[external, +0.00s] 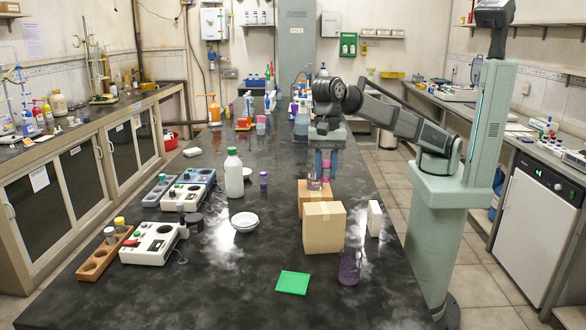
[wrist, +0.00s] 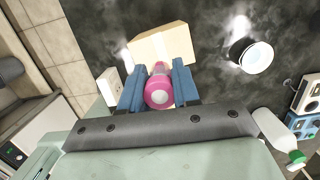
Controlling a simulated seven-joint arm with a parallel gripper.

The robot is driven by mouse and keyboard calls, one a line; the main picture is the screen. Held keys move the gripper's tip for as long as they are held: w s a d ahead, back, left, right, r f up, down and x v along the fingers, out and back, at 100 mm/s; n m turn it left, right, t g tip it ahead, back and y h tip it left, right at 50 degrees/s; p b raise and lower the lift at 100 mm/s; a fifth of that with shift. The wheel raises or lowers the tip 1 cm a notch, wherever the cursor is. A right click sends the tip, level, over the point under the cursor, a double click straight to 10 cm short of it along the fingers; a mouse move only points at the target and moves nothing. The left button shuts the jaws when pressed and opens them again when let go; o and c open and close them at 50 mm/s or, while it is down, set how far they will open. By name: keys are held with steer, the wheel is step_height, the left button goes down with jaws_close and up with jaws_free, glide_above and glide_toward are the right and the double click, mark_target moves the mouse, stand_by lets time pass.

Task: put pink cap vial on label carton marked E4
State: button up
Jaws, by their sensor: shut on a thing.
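The pink cap vial (wrist: 159,92) is between the blue fingers of my gripper (wrist: 158,88) in the wrist view, its cap facing the camera. In the external view, my gripper (external: 325,168) points down and is shut on the vial, just above the rear brown carton (external: 312,200). I cannot tell whether the vial touches that carton's top. A second, paler carton (external: 324,230) stands in front of it, and a carton (wrist: 163,44) shows beyond the fingertips in the wrist view. No E4 mark is readable on either carton.
A narrow white box (external: 374,218) stands right of the cartons. A clear purplish beaker (external: 349,266) and a green square (external: 293,283) are in front.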

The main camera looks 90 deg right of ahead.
mark_target(324, 209)
steer(key=shift+f, duration=3.8)
steer(key=shift+f, duration=0.2)
steer(key=o, duration=1)
steer(key=shift+o, duration=0.2)
step_height(324, 209, up, 12)
steer(key=d, duration=0.2)
steer(key=shift+r, duration=0.15)
